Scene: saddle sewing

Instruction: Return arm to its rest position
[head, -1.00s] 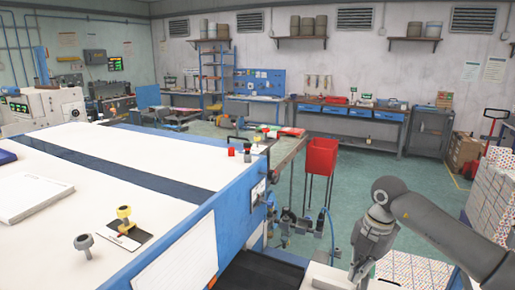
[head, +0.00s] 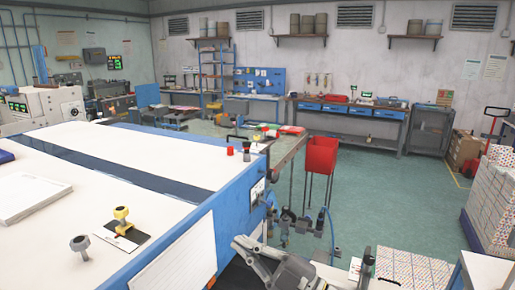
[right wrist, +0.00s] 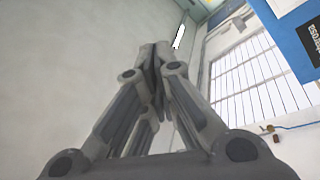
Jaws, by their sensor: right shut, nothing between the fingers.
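My right gripper (head: 242,246) is at the bottom middle of the head view, beside the right side of the blue-edged white machine table (head: 140,160). Its grey linkage points up and left. The right wrist view shows its fingers (right wrist: 155,52) closed together with nothing between them, against a pale wall, a barred window and part of the ceiling. The rest of the right arm is mostly below the head view's edge. My left gripper is not in view.
A red bin (head: 321,155) on a thin stand is beyond the gripper. Stacked white patterned boxes (head: 490,215) stand at right. Green floor (head: 395,205) between is clear.

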